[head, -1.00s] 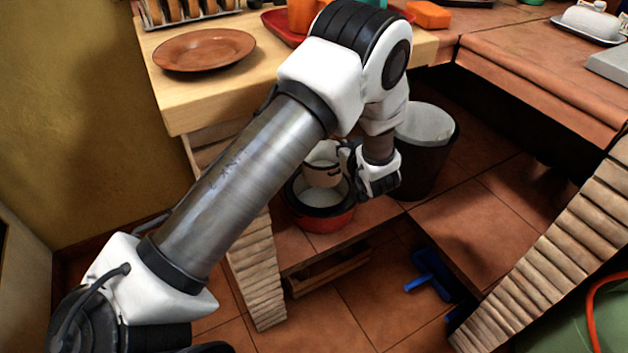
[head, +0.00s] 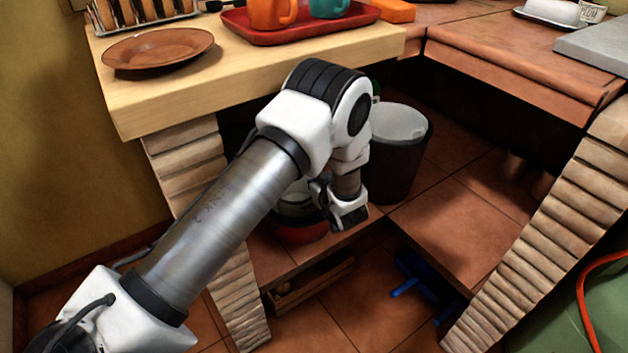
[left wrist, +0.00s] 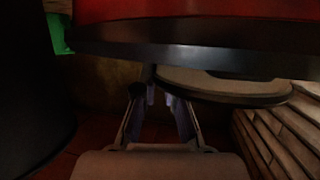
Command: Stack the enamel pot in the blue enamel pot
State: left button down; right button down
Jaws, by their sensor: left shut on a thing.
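My left gripper (head: 327,196) is shut on the pale pot's side. In the left wrist view the pale pot's dark rim (left wrist: 250,98) is close to the fingers (left wrist: 160,105), and the red pot (left wrist: 200,12) fills the top. My right gripper is not in view.
A dark bin (head: 398,165) stands just right of the gripper. The wooden counter (head: 240,85) overhangs the shelf and holds a brown plate (head: 158,48) and a red tray (head: 300,30). A wooden crate (head: 310,288) is below. Stepped brick supports stand on both sides.

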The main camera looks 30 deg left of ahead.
pick_arm(q)
jog(key=shift+f, duration=0.4)
jog(key=c, duration=1.3)
grip_release()
jog(key=shift+o, duration=0.2)
jog(key=shift+r, duration=0.1)
jog(key=shift+r, duration=0.4)
jog(key=p+v, duration=0.4)
jog(key=v, duration=0.8)
